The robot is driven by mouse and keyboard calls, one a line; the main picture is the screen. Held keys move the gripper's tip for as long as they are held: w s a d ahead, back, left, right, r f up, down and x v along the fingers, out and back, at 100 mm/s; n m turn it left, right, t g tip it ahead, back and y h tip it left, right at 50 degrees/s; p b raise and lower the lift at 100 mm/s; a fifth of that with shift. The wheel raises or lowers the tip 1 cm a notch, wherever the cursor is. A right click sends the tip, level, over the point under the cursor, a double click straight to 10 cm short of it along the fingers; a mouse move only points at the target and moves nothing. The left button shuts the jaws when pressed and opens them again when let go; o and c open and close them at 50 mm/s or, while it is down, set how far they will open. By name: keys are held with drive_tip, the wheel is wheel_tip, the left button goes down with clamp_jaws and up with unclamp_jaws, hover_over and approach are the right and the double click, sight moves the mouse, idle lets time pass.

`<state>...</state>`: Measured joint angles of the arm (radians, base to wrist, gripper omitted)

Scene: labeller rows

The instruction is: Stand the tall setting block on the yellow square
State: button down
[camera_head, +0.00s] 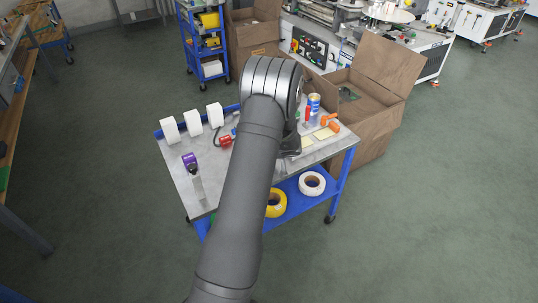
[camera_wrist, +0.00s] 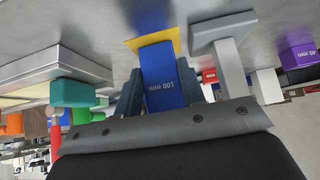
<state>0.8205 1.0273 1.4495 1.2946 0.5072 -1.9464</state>
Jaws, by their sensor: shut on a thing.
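The tall setting block (camera_wrist: 162,80) is blue and marked "100 mm". In the wrist view it stands between the two dark fingers of my gripper (camera_wrist: 160,90), which is shut on it. The yellow square (camera_wrist: 134,42) lies on the table at the block's far end, showing around that end. The block looks roughly upright over the square; I cannot tell whether it touches. In the head view my arm hides the block and the square.
A grey T-shaped piece (camera_wrist: 222,36) stands close beside the block. A purple block (camera_wrist: 298,53) marked "40 mm" is farther right. A teal piece (camera_wrist: 75,93) is on the left.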

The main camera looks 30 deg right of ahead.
drive_tip(key=shift+f, duration=0.15)
idle(0.7)
drive_tip(key=c, duration=0.8)
unclamp_jaws()
drive_tip(key=shift+c, duration=0.2)
drive_tip(key=shift+f, duration=0.1)
drive_tip(key=v, duration=1.7)
drive_tip(key=shift+r, duration=0.25)
drive_tip(key=shift+f, duration=0.1)
drive_tip(key=x, duration=1.7)
drive_tip(key=shift+f, duration=0.1)
